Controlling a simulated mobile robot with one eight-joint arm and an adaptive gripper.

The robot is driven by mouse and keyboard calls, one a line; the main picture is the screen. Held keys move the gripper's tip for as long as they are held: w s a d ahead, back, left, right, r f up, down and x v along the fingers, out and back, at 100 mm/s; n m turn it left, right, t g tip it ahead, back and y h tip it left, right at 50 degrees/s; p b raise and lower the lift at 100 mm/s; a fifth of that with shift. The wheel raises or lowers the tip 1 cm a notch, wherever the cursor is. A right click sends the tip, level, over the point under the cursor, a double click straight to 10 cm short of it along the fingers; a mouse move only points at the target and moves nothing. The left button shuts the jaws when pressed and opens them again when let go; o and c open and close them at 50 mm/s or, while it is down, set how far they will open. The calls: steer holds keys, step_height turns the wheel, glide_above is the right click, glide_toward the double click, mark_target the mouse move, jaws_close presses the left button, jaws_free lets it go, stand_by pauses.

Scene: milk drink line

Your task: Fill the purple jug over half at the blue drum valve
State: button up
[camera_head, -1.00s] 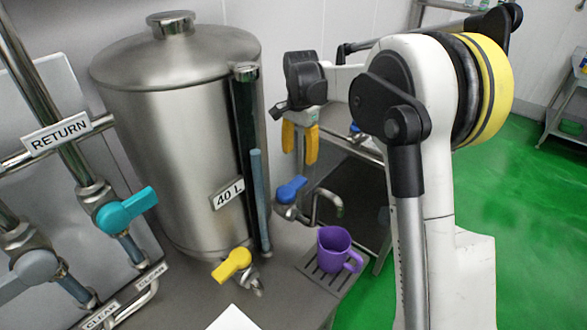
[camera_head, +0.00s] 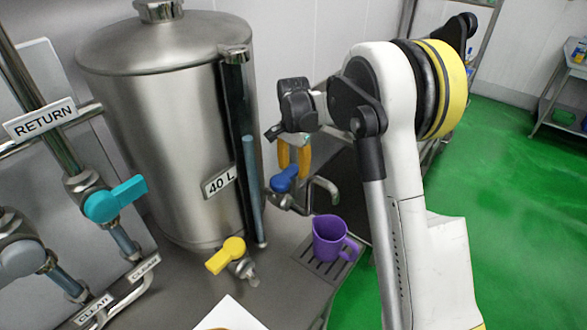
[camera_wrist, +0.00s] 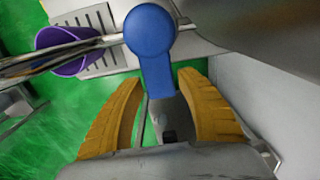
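The steel drum (camera_head: 165,130) labelled 40 L stands at the left of the head view. Its blue valve handle (camera_head: 284,180) is low on its right side, by a bent metal spout (camera_head: 325,186). The purple jug (camera_head: 330,238) stands upright on a slotted drip tray (camera_head: 312,262) below the spout; its contents cannot be made out. My gripper (camera_head: 293,160) points down at the blue handle. In the wrist view my yellow fingers (camera_wrist: 168,105) are apart, with the blue handle (camera_wrist: 152,50) reaching between them. Contact is not visible. The jug (camera_wrist: 66,50) also shows there, partly behind the spout pipe.
A yellow valve handle (camera_head: 226,255) is at the drum's front, and a teal handle (camera_head: 115,199) sits on the RETURN pipe at left. A white item (camera_head: 231,314) lies at the front edge of the view. Green floor (camera_head: 500,210) is open at the right.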

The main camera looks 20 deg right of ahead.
jaws_close()
steer(key=shift+s+d+m, duration=0.1)
steer(key=shift+s+m, duration=0.1)
steer(key=shift+m, duration=0.1)
steer(key=shift+s+d+m, duration=0.3)
steer(key=shift+s+m, duration=0.3)
steer(key=shift+m, duration=0.5)
steer(key=shift+s+d+m+b, duration=0.15)
steer(key=shift+s+m, duration=0.25)
steer(key=shift+m, duration=0.4)
steer(key=shift+s+d+m+b, duration=0.15)
steer(key=shift+s+m, duration=0.25)
steer(key=shift+m, duration=0.4)
steer(key=shift+a, duration=0.1)
steer(key=shift+o, duration=2.2)
jaws_free()
